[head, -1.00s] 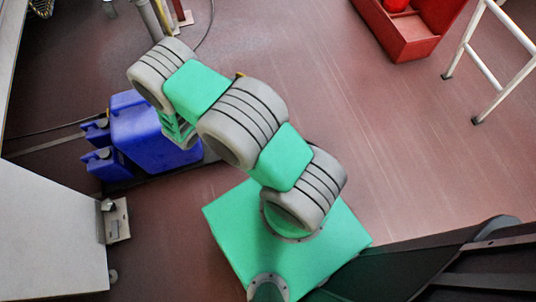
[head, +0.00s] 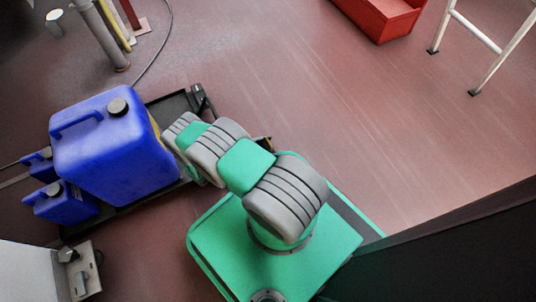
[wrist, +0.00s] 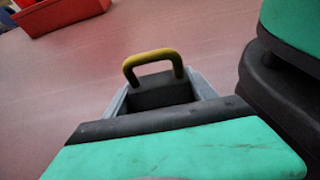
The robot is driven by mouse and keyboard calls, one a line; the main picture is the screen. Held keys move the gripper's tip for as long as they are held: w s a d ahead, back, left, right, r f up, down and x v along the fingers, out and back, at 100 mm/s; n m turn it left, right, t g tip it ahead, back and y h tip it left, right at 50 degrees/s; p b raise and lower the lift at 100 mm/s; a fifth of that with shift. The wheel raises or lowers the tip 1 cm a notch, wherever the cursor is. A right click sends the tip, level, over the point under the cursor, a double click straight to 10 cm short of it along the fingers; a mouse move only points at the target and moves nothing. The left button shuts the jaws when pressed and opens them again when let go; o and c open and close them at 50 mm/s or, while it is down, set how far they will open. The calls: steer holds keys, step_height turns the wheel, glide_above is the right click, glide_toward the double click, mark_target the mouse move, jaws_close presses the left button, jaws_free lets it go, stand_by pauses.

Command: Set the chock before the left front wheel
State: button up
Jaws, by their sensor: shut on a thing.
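In the wrist view a dark chock (wrist: 160,93) with a yellow loop handle sits between the grey fingers of my gripper (wrist: 158,100). The gripper is shut on it, and the handle stands up beyond the fingers. In the head view my arm hides the gripper; a small dark and yellow bit (head: 268,142) shows beside the arm, perhaps part of the chock. A black cart (head: 172,108) carrying blue jugs stands just beyond the arm, to the left. I cannot make out its left front wheel in either view.
A red bin (head: 385,18) and a white frame (head: 480,42) are at the upper right. The floor between is clear.

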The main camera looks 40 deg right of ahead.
mark_target(269, 151)
steer(key=shift+f+b, duration=0.8)
steer(key=shift+f, duration=1.05)
steer(key=shift+f, duration=0.25)
steer(key=shift+f, duration=0.3)
steer(key=o, duration=1.8)
steer(key=shift+o, duration=0.2)
steer(key=shift+w+r, duration=0.1)
steer(key=shift+r, duration=0.3)
steer(key=p+v, duration=0.2)
steer(key=v, duration=1)
